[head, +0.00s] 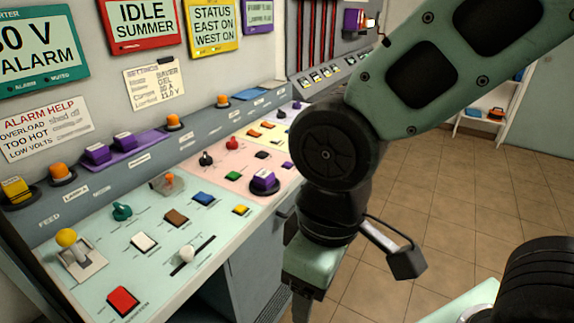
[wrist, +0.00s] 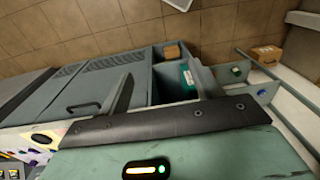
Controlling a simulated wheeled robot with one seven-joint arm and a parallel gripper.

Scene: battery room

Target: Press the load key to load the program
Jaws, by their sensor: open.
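The control desk (head: 215,240) runs along the left in the head view, with coloured keys on a pale green and a pink section. I see a red key (head: 123,300), a white key (head: 144,242), a brown key (head: 177,217), a blue key (head: 204,198), a yellow key (head: 242,209) and a green key (head: 233,176). Their labels are too small to read, so I cannot tell which is the load key. My gripper (wrist: 163,82) is open and empty in the wrist view. In the head view it hangs right of the desk, touching no key.
A yellow-knobbed lever (head: 67,239), a white-knobbed slider (head: 187,253) and a purple button (head: 264,181) stand up from the desk. Display signs hang on the wall. Tiled floor (head: 455,190) is open at right. A cardboard box (wrist: 267,54) shows in the wrist view.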

